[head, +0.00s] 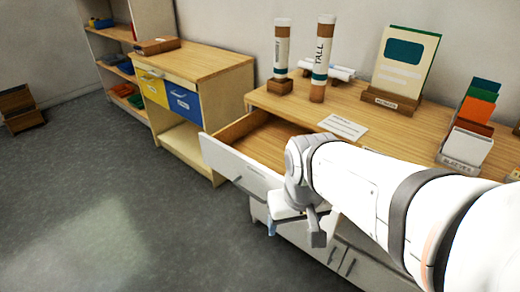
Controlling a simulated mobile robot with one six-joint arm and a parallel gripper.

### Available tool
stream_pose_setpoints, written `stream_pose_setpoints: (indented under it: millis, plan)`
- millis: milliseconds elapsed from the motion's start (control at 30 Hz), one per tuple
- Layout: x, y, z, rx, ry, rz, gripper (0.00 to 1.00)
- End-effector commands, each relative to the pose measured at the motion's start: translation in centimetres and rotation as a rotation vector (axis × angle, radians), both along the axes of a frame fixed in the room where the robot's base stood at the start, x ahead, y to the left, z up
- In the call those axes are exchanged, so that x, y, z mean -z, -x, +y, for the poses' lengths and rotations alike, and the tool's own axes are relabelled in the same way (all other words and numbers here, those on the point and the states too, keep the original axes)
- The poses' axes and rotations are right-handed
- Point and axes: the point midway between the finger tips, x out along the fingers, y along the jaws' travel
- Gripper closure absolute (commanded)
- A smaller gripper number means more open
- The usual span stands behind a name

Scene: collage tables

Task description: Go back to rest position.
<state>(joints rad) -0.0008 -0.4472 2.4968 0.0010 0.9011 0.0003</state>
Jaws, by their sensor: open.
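My gripper (296,230) hangs at the end of my white arm, in the middle of the head view. It is open, with its fingers pointing down in front of the right-hand cabinet. An open drawer (262,142) with a white front (233,165) sticks out of that cabinet, just behind and left of my gripper. The visible inside of the drawer looks empty. My wrist covers the drawer front's right end, and I cannot tell whether it touches it. I see nothing held between the fingers.
The cabinet top (350,95) carries two tubes, one on a wooden block (280,87) and one marked TALL (322,60), a sign board (405,65), a card (343,126) and a file box (465,148). A second cabinet (205,65) stands left. Grey floor (90,190) lies clear at left.

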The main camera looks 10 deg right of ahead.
Motion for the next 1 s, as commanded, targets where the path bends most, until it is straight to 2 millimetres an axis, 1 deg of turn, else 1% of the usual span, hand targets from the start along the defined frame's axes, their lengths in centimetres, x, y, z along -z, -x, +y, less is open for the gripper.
stream_pose_setpoints:
  millis: [167,267,367,500,600,1000]
  plan:
    - [-0.1,-0.1,0.0,0.000,0.000,-0.001,0.30]
    - [-0.9,-0.1,0.0,0.000,0.000,-0.003,0.30]
    - [-2.7,0.0,-0.1,-0.001,0.000,-0.010,0.30]
    - [-5.9,0.1,-0.1,-0.002,0.002,-0.021,0.30]
    - [-7.3,0.2,-0.1,-0.002,0.004,-0.029,0.30]
    - [-7.0,0.3,-0.1,-0.003,0.004,-0.030,0.30]
